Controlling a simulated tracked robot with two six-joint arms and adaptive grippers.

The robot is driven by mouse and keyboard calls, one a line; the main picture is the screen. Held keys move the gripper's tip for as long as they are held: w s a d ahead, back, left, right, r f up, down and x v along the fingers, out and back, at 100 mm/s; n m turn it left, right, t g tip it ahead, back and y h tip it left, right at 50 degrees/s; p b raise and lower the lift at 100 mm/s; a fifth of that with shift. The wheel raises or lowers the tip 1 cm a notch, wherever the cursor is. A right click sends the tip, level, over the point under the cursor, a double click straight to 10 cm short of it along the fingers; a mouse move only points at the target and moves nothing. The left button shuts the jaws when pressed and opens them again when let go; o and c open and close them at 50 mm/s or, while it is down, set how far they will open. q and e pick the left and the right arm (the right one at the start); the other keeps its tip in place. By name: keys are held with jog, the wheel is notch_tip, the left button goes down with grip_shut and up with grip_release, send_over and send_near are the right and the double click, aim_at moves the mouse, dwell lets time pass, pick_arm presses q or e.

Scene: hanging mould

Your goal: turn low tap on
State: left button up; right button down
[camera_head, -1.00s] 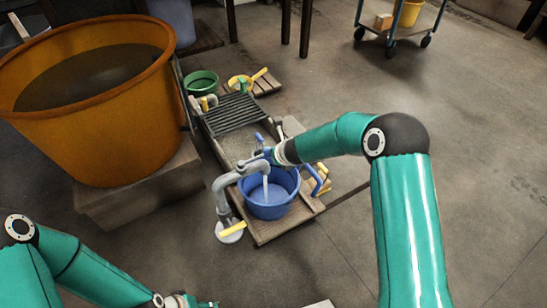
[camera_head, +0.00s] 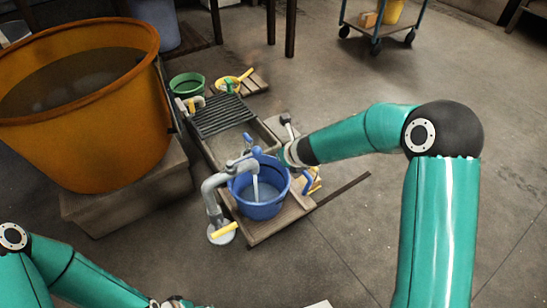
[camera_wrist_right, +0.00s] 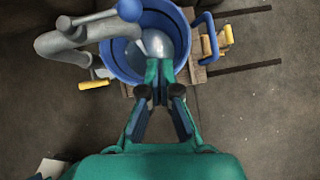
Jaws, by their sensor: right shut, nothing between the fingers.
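The grey curved pipe tap (camera_head: 217,187) arches over a blue bucket (camera_head: 260,208). A pale stream of water (camera_head: 255,188) falls from its spout into the bucket. A blue-topped lever sits on the pipe, and its blue knob (camera_wrist_right: 130,9) shows in the right wrist view. A yellow handle (camera_head: 224,230) is low by the pipe's foot. My right gripper (camera_wrist_right: 160,72) is shut and empty, with its tips over the bucket's near rim in the wrist view, apart from the knob. My left gripper (camera_head: 177,302) is cut off by the bottom edge; its fingers cannot be made out.
A large orange tub (camera_head: 85,135) stands on a block at left. A grille (camera_head: 220,115) and basin lie behind the bucket. A wheeled cart (camera_head: 378,30) stands far off. The right floor is clear.

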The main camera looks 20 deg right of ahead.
jog(key=v, duration=0.3)
jog(key=p+v, duration=0.1)
jog(key=shift+s+d+r, duration=0.1)
jog(key=shift+d+r, duration=0.25)
